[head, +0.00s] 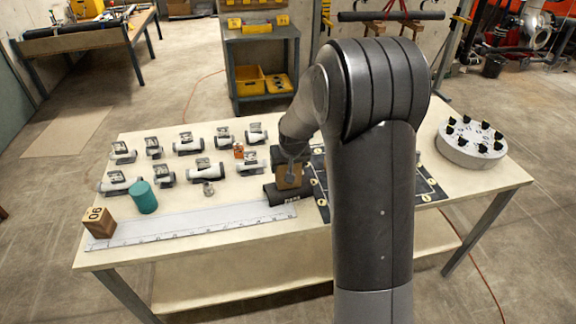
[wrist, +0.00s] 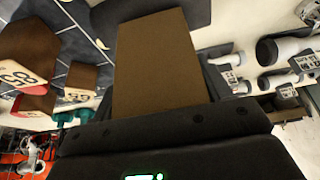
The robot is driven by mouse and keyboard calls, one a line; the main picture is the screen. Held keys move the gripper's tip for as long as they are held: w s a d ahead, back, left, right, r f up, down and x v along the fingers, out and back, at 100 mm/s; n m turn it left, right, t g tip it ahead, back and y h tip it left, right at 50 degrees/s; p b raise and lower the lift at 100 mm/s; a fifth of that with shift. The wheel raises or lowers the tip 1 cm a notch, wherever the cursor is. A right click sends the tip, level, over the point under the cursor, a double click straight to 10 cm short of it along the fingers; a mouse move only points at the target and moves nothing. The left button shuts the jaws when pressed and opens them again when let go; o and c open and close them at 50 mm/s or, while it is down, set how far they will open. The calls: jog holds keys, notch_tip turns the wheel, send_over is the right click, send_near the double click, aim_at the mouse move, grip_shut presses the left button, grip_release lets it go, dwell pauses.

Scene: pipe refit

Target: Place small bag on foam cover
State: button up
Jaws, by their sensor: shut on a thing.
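My gripper (head: 291,158) is shut on a plain brown, box-shaped thing, which I take to be the small bag (head: 288,178). In the wrist view the bag (wrist: 158,65) fills the middle, upright between the dark jaws. A black cylinder with white lettering, seemingly the foam cover (head: 290,198), lies on the table just below and in front of the bag in the head view. Whether the bag touches it I cannot tell. In the wrist view a dark form beyond the bag may be the same cover. My arm hides part of the table to the right.
Several grey-white pipe fittings (head: 200,172) stand to the left. A dark gridded mat (head: 321,190) is partly hidden. A round grey disc with black knobs (head: 468,154) stands at right.

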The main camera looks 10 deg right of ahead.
jog(key=o, duration=1.6)
jog(key=shift+f, duration=0.15)
jog(key=v, duration=1.2)
jog(key=s+r, duration=0.8)
jog(key=s, duration=0.5)
jog(key=s+a+t, duration=0.1)
jog(key=s, duration=1.5)
jog(key=shift+s+r, duration=0.3)
jog(key=shift+s, duration=0.05)
